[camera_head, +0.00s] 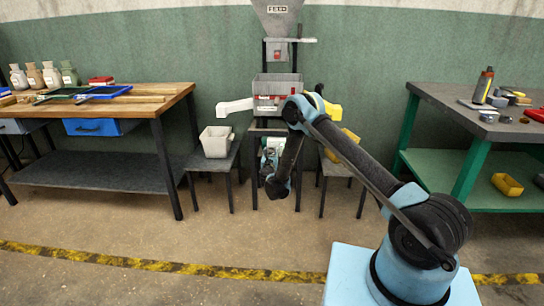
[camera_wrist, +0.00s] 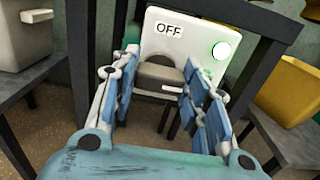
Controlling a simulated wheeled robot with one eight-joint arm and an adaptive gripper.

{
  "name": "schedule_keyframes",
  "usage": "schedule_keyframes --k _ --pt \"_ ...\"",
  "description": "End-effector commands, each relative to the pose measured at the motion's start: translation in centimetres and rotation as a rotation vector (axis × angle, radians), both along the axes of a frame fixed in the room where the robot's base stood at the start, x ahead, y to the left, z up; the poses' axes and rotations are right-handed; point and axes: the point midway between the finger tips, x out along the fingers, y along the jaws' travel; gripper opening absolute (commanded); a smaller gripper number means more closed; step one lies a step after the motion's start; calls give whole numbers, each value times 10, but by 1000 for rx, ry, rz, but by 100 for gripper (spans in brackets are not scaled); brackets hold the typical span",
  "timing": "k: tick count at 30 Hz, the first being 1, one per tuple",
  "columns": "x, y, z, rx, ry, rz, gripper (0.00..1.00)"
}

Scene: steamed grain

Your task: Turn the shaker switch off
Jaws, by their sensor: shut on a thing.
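The shaker's white switch panel (camera_wrist: 160,28) faces me in the wrist view, with an "OFF" label at its upper left and a lit, greenish-white round lamp (camera_wrist: 222,50) at its right. A grey rounded switch piece (camera_wrist: 160,72) sits below the label. My gripper (camera_wrist: 161,80) has its blue fingers on either side of this piece and is shut on it; the exact contact is partly hidden. In the head view my arm's end hangs low under the shaker (camera_head: 277,82), in front of its stand, and covers much of the panel.
A grey bin (camera_head: 216,142) stands on a low stand to the left, and a yellow bin (camera_wrist: 291,90) on the right one. A wooden workbench (camera_head: 150,98) is at left and a green-legged bench (camera_head: 465,130) at right. The floor in front is clear.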

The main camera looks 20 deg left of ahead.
Motion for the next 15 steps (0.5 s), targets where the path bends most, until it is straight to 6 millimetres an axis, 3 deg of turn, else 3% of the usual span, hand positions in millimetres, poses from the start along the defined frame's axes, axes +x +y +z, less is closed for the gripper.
schedule_keyframes --k 8,15 --pt "-1 0 0 -77 -19 -1 18" --pt "-1 1 0 -250 -61 0 18"
